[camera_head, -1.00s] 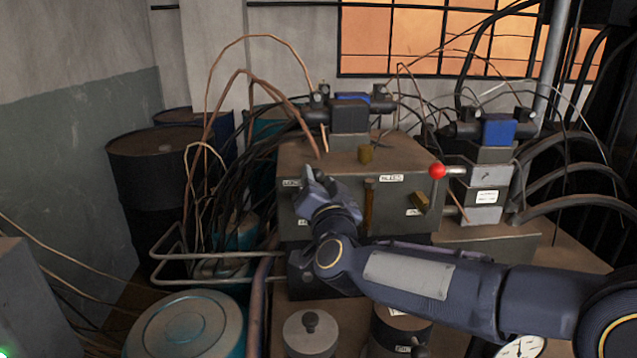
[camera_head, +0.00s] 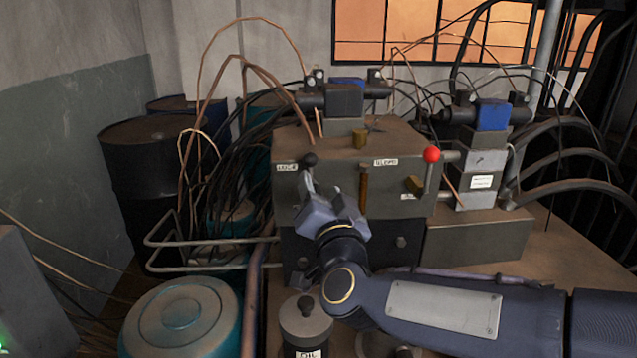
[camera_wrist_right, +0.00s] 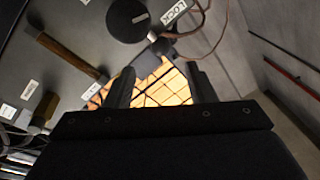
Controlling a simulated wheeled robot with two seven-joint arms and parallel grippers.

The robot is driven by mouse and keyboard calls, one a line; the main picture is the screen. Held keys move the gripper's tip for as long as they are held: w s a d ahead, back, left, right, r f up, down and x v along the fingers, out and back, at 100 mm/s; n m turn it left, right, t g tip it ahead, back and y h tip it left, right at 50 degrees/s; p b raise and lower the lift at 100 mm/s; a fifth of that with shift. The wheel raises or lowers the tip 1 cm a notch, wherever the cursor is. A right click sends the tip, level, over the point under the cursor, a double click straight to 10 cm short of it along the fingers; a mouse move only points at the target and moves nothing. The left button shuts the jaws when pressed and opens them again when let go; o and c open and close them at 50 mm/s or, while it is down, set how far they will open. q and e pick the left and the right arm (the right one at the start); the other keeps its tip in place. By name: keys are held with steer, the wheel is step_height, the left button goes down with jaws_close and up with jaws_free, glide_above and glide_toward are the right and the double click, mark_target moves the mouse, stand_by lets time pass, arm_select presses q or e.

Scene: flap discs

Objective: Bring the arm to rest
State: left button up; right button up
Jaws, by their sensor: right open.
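My right arm reaches in from the lower right in the head view. Its gripper (camera_head: 331,207) is in front of the grey valve block (camera_head: 400,147), just below a lever with a black ball knob (camera_head: 309,159). In the right wrist view, the open fingers (camera_wrist_right: 160,88) stand apart with nothing between them. The black knob (camera_wrist_right: 128,15) is beyond the fingertips there, beside a label reading LOCK (camera_wrist_right: 174,12). Whether a finger touches the lever is hard to tell. My left gripper is not in view.
A red-knobbed lever (camera_head: 431,155) stands at the block's right. A wooden-looking handle (camera_head: 364,187) and brass fitting (camera_head: 414,184) are on its front. A bent pipe rail (camera_head: 205,265), a teal drum (camera_head: 182,318) and an oil canister (camera_head: 306,325) stand nearby. Hoses crowd the right.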

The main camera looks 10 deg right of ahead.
steer(key=s+d+f+n+g+p, duration=0.1)
steer(key=s+d+f+g+p, duration=0.2)
steer(key=s, duration=0.6)
steer(key=s+d+f+n+g+y+p, duration=0.1)
steer(key=s+d+f+g+p, duration=0.3)
steer(key=s, duration=0.6)
steer(key=s+d+f+n+g+y+p, duration=0.1)
steer(key=s+d+f+n+g+p, duration=0.1)
steer(key=s+d+g+p, duration=0.3)
steer(key=s+d+f+g, duration=0.1)
steer(key=s+d+g, duration=0.1)
steer(key=s, duration=0.2)
steer(key=shift+s+f, duration=0.3)
steer(key=shift+f, duration=0.1)
steer(key=shift+d, duration=0.1)
